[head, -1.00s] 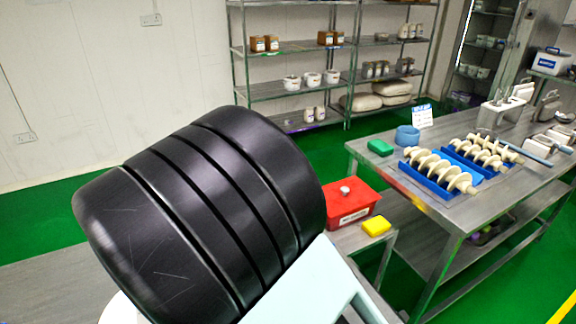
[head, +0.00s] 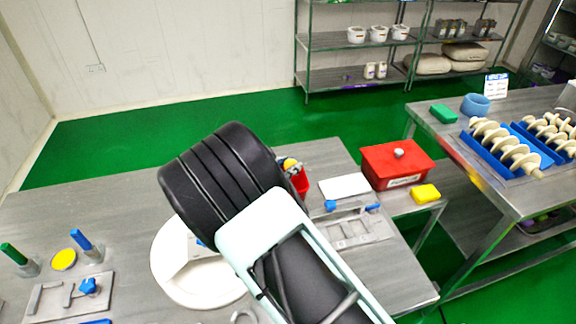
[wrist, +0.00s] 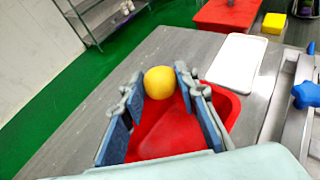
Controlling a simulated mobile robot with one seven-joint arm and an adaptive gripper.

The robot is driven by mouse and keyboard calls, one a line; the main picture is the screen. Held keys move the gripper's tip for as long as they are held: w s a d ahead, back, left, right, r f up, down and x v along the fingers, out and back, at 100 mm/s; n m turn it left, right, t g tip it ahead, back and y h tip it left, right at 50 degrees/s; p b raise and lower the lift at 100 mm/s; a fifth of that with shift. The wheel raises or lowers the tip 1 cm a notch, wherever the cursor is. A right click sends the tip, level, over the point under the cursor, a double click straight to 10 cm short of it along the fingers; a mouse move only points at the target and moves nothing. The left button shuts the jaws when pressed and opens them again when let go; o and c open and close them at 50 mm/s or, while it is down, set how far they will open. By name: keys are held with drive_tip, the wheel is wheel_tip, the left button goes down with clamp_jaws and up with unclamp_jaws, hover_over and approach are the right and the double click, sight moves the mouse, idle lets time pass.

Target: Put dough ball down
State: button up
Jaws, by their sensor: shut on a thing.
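The dough ball (wrist: 160,82) is yellow and round. In the wrist view it sits between the fingertips of my gripper (wrist: 160,86), whose two blue-padded fingers are shut on it. A red tray (wrist: 234,108) lies below and behind the fingers; whether the ball touches it I cannot tell. In the head view the ball (head: 290,164) shows as a small yellow patch beside my black arm link, with part of the red tray (head: 301,183) next to it. My fingers are mostly hidden there by my arm.
A white board (head: 344,186) and a metal fixture with blue knobs (head: 350,226) lie right of the tray. A red lidded box (head: 397,164) and a yellow block (head: 425,193) stand farther right. A round white plate (head: 172,262) is partly under my arm.

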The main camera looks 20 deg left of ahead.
drive_tip(key=shift+f+b, duration=0.6)
drive_tip(key=shift+f, duration=0.1)
drive_tip(key=shift+r, duration=0.1)
drive_tip(key=o, duration=1.2)
drive_tip(key=shift+r+p, duration=0.45)
drive_tip(key=shift+p, duration=0.15)
drive_tip(key=v, duration=1.2)
drive_tip(key=shift+r, duration=0.1)
